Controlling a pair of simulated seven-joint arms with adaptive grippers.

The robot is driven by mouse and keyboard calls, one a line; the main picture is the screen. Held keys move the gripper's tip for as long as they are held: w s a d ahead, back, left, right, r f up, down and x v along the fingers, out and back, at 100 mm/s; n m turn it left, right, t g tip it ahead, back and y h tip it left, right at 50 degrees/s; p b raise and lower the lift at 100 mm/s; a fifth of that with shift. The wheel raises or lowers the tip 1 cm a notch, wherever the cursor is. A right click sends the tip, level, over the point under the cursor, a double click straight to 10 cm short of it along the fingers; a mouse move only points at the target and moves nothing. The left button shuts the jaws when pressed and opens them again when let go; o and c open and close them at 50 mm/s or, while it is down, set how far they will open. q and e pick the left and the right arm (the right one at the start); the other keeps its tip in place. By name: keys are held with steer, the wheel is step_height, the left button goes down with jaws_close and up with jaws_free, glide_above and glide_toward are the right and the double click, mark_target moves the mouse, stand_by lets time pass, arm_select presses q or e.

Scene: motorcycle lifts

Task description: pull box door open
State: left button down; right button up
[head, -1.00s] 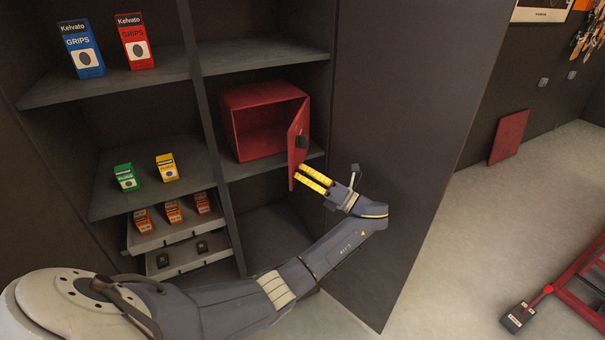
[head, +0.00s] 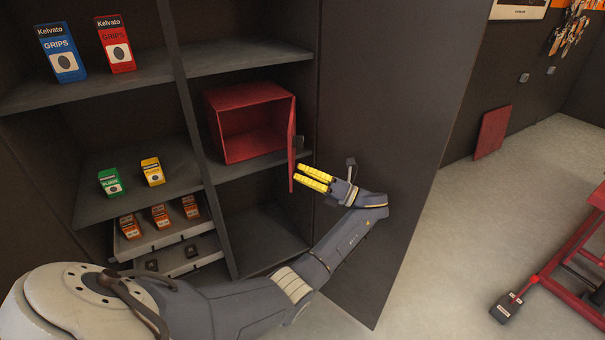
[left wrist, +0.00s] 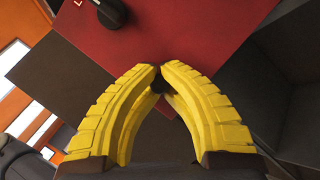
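A red box (head: 212,125) sits on a shelf of the dark cabinet, with its front open and its inside looking empty. Its red door (head: 291,150) is hinged on the right and stands well open, seen nearly edge-on, with a dark knob (head: 299,143) on its outer face. My left gripper (head: 298,173) has yellow fingers beside the lower part of the door. In the left wrist view the fingertips (left wrist: 160,72) meet in front of the red door (left wrist: 175,30), and the knob (left wrist: 108,12) shows at the top. I cannot tell whether they touch the door. My right gripper is not in view.
A dark cabinet side panel (head: 385,120) stands right behind my left gripper. Grips boxes (head: 115,45) and smaller cartons (head: 152,171) stand on the left shelves, above pulled-out drawers (head: 165,236).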

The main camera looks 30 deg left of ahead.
arm_select(q)
steer(key=shift+r, duration=0.1)
steer(key=c, duration=1.3)
jaws_free()
steer(key=shift+d, duration=0.1)
steer(key=v, duration=1.2)
